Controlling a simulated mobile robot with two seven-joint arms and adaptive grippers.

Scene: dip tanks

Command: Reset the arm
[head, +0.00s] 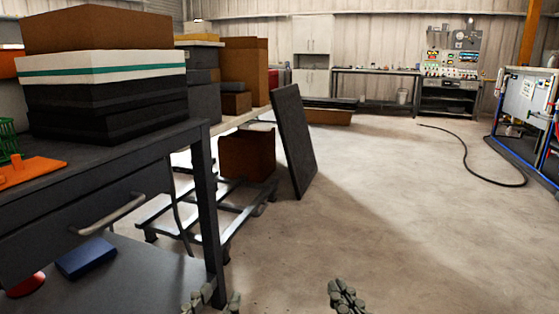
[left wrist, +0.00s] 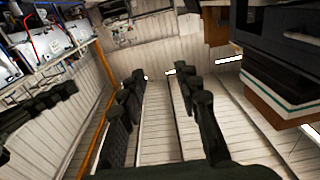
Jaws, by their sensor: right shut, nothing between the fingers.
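My left gripper (head: 211,299) shows at the bottom edge of the head view, beside the front leg of the dark workbench. In the left wrist view its dark fingers (left wrist: 157,80) stand apart with nothing between them, and wall panels show through the gap. My right gripper (head: 345,297) shows at the bottom edge of the head view, right of centre, above bare floor. Its fingers are close together and hold nothing. Most of both arms is out of the head view.
The dark workbench (head: 120,165) fills the left, carrying stacked boxes (head: 105,70), an orange part (head: 32,172) and a green basket (head: 8,140). A low cart (head: 185,222) and leaning dark panel (head: 293,140) stand beyond. Open floor lies ahead and right; a black hose (head: 467,162) crosses it.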

